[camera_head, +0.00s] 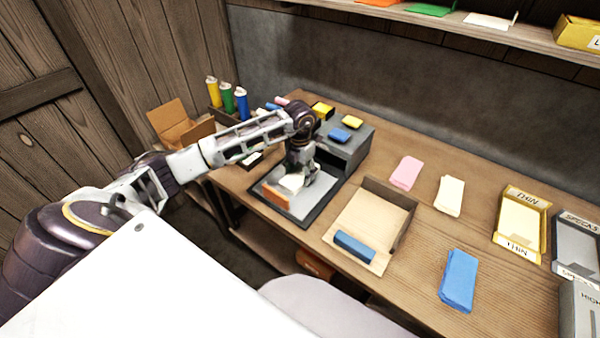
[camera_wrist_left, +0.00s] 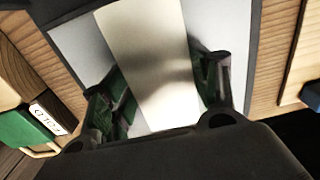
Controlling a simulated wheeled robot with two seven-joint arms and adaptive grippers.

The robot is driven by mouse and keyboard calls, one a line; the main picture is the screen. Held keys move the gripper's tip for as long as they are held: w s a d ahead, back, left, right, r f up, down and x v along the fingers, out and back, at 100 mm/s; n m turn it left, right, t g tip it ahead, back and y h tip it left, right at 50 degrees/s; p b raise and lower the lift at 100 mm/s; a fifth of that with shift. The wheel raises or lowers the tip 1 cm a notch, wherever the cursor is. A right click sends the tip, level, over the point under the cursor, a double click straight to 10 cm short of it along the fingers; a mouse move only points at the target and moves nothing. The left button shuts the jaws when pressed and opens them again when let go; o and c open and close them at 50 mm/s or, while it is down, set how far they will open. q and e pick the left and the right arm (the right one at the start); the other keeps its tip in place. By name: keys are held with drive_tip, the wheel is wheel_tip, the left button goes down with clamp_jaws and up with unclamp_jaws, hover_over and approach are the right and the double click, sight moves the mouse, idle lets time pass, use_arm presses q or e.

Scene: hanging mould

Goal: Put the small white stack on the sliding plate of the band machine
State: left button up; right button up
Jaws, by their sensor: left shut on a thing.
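The small white stack (camera_head: 291,183) is in the jaws of my left gripper (camera_head: 299,178), over the grey sliding plate (camera_head: 306,204) at the front of the dark band machine (camera_head: 346,150). In the left wrist view the stack (camera_wrist_left: 148,45) runs between the two green-padded fingers of the gripper (camera_wrist_left: 160,88), with the pale plate (camera_wrist_left: 84,48) showing on both sides. I cannot tell whether the stack touches the plate. My right gripper is not in view.
An orange block (camera_head: 275,196) stands at the plate's front left. An open cardboard tray (camera_head: 365,222) with a blue block (camera_head: 354,247) lies to the right. Pink (camera_head: 406,173), cream (camera_head: 450,195) and blue (camera_head: 459,279) stacks lie farther right. Several bottles (camera_head: 241,103) stand behind left.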

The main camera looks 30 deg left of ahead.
sight(300, 173)
use_arm(q)
drive_tip(key=shift+f, duration=0.2)
drive_tip(key=o, duration=1.1)
drive_tip(key=shift+c, duration=0.2)
drive_tip(key=shift+r, duration=0.1)
wheel_tip(300, 173, up, 12)
drive_tip(key=shift+b, duration=0.3)
idle(0.3)
